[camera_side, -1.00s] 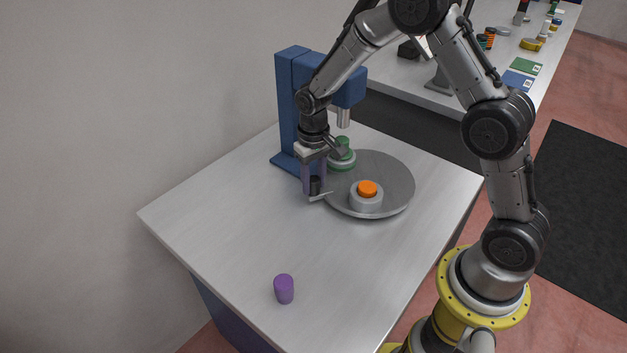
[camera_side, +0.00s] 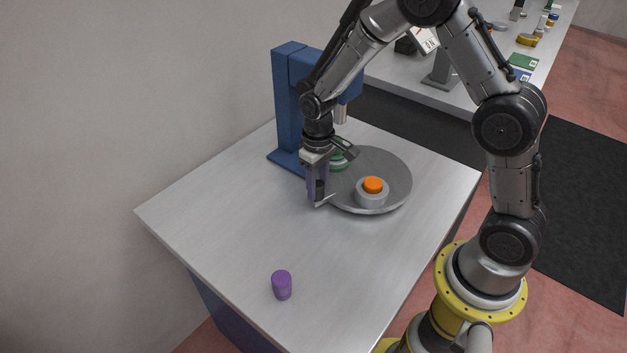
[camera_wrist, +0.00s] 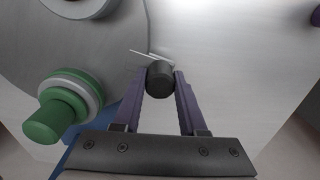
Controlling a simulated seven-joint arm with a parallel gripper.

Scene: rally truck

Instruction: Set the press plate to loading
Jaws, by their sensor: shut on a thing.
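The press plate (camera_side: 392,166) is a round grey disc on the table. A black knob (camera_wrist: 160,82) stands at its near left edge, by a thin pale pointer (camera_wrist: 145,54). My gripper (camera_side: 318,192) points down and is shut on the knob; the wrist view shows one purple finger on each side of it. A grey ring-shaped holder with an orange piece (camera_side: 373,184) on top sits at the front of the plate. A green piece (camera_wrist: 55,118) in a second holder sits on the side by the press, partly hidden by my gripper in the side view.
The blue press column (camera_side: 288,100) stands at the back left, its grey ram (camera_side: 341,114) above the plate's back. A purple cylinder (camera_side: 282,285) stands alone near the front of the table. The table's left and front are otherwise clear.

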